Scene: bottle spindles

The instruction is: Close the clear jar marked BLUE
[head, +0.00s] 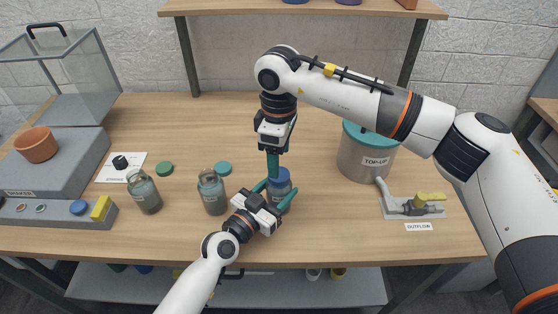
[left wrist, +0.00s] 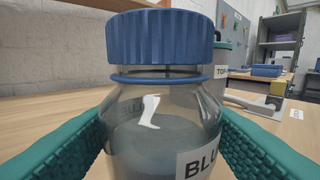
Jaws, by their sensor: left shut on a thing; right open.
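The clear jar marked BLUE (left wrist: 160,125) stands upright on the table, holding grey contents; it also shows in the head view (head: 279,196). A ribbed blue lid (left wrist: 160,38) sits level over its neck. A narrow clear gap shows between the lid's lower edge and the blue neck ring. My left gripper (head: 273,194) is shut around the jar's body, with teal fingers on both sides in the left wrist view. My right gripper (head: 273,172) points down directly above the lid, its fingers open. Whether they touch the lid cannot be told.
Two other clear jars (head: 144,192) (head: 212,191) stand left, with green lids (head: 165,169) (head: 223,168) lying behind them. A TOP-UP canister (head: 362,165) and an OUTFLOW tap (head: 418,204) stand right. The front edge is close.

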